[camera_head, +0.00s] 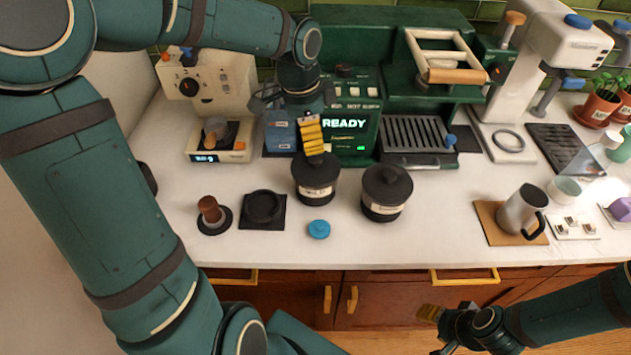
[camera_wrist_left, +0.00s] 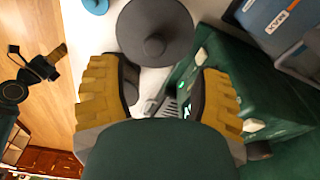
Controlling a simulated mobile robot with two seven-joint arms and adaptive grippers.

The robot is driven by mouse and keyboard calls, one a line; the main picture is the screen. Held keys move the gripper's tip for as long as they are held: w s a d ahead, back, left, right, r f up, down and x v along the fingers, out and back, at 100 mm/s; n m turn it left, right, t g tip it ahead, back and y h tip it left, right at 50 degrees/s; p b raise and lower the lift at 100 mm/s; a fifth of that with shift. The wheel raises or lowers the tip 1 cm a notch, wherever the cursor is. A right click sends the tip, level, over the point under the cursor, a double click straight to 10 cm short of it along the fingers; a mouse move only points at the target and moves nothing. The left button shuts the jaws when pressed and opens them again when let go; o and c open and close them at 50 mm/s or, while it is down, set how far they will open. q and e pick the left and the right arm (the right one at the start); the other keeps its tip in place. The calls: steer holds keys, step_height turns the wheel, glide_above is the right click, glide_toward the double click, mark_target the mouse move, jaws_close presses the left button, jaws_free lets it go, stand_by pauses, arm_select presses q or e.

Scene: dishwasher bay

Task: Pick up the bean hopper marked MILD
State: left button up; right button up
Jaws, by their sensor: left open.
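Two black lidded canisters with pale labels stand on the counter in the head view. The left one's label seems to read MILD, so I take it as the MILD bean hopper (camera_head: 315,191); the other hopper (camera_head: 387,195) has a label too small to read. My left gripper (camera_head: 312,136) is open just above and behind the left hopper. In the left wrist view, the hopper's round lid and knob (camera_wrist_left: 155,38) lie beyond the open fingers (camera_wrist_left: 160,95), not gripped. My right gripper (camera_head: 432,314) is low in front of the counter; its jaw opening is unclear.
A blue cap (camera_head: 319,229) lies in front of the hoppers. A tamper (camera_head: 211,212) and black mat (camera_head: 264,210) are left, a metal pitcher (camera_head: 522,210) right. The green machine (camera_head: 350,135) and blue cartons (camera_head: 281,134) stand close behind. The counter's front strip is mostly clear.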

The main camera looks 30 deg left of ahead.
mark_target(316, 158)
arm_select(q)
step_height(316, 158, down, 2)
steer(key=shift+d+f, duration=0.1)
steer(key=f, duration=0.2)
steer(key=d+f+b, duration=0.1)
steer(key=f, duration=0.2)
steer(key=shift+b, duration=0.3)
steer(key=shift+r, duration=0.1)
steer(key=shift+w, duration=0.1)
jaws_close()
